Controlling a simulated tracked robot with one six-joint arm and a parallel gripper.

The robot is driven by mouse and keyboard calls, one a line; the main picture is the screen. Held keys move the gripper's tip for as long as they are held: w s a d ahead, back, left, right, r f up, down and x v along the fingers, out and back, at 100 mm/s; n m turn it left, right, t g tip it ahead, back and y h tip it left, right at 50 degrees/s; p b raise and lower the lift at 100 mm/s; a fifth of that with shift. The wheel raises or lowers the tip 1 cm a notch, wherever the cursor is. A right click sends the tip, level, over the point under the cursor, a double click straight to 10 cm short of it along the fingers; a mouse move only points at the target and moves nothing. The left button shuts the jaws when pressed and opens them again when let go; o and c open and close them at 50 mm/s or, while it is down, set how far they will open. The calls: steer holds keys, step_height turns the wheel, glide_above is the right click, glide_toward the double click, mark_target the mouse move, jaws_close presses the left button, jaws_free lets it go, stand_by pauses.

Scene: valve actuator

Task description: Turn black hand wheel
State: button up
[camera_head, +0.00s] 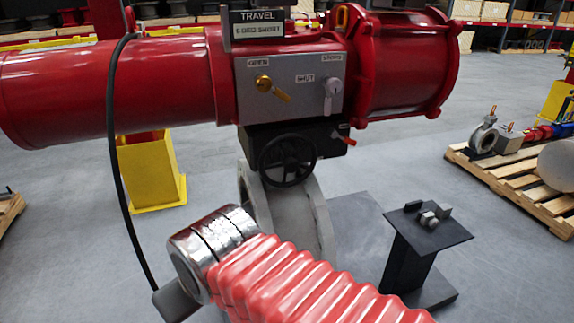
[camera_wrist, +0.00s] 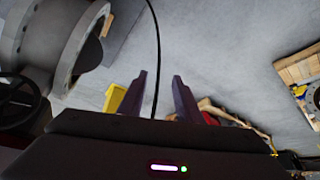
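The black hand wheel (camera_head: 287,160) is on the underside of the red valve actuator (camera_head: 160,85), just below its grey panel. It also shows in part at the left edge of the wrist view (camera_wrist: 20,101). My gripper (camera_wrist: 158,92) is open and empty, its two dark fingers apart, with the wheel off to their left. A black cable (camera_wrist: 156,50) shows between the fingers; I cannot tell how far beyond them it is. In the head view, my arm's red bellows and chrome joint are below the wheel, and the fingers are not visible.
The grey panel has a yellow lever (camera_head: 272,90) and a silver lever (camera_head: 331,92). A grey pipe flange (camera_head: 300,215) is below the wheel. A dark stand (camera_head: 425,235) with small blocks is at right. Wooden pallets lie on the floor, which is largely clear.

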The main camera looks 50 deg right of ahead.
steer(key=shift+o, duration=1.4)
steer(key=shift+w+d, duration=0.2)
steer(key=o, duration=0.4)
steer(key=w+d+h, duration=0.1)
steer(key=w+d, duration=0.1)
steer(key=d, duration=0.1)
steer(key=w+d+m+t, duration=0.1)
steer(key=w+d, duration=0.2)
steer(key=w+d+t+h, duration=0.1)
steer(key=w+d, duration=0.2)
steer(key=shift+w+d+f+m+h, duration=0.25)
steer(key=shift+d+f+m+h, duration=0.05)
steer(key=shift+d+m, duration=0.1)
steer(key=shift+c, duration=0.2)
steer(key=w+d+f+m+t+h, duration=0.1)
steer(key=w+d+t+h, duration=0.35)
steer(key=d, duration=0.95)
steer(key=s+d+f+t+h, duration=0.1)
steer(key=s+d+t, duration=0.1)
steer(key=d, duration=0.6)
steer(key=s+d+f+m+t, duration=0.1)
steer(key=s+d, duration=0.1)
steer(key=d, duration=0.7)
steer(key=shift+f+t+h, duration=0.3)
steer(key=shift+t+h, duration=0.05)
